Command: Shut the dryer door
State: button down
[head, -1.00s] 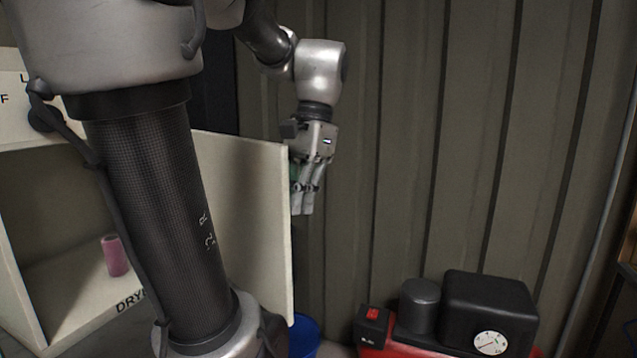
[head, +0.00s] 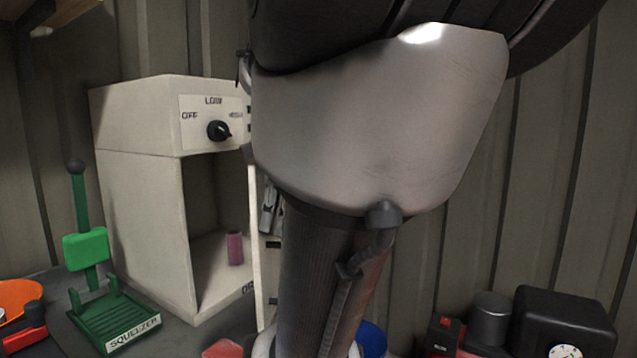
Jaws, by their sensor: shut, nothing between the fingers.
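The dryer (head: 140,220) is a cream box at the left in the head view, with its front opening uncovered. Its door (head: 256,270) stands open, swung out from the right side of the opening and seen nearly edge-on. My arm hides the door's right part. My gripper (head: 269,212) shows only in part, as grey fingers just right of the door's visible edge. It is shut and empty. I cannot tell whether it touches the door.
A pink cylinder (head: 234,248) stands inside the dryer. A black knob (head: 218,130) sits on its top panel. A green squeezer (head: 112,315) stands to its left. A black and red machine (head: 560,320) is at the lower right. A corrugated wall closes off the back.

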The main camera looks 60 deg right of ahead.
jog(key=w+a, duration=0.3)
jog(key=w, duration=0.4)
jog(key=w+a, duration=0.2)
jog(key=w, duration=0.6)
jog(key=shift+w+a, duration=0.3)
jog(key=shift+a, duration=0.1)
jog(key=shift+r, duration=0.15)
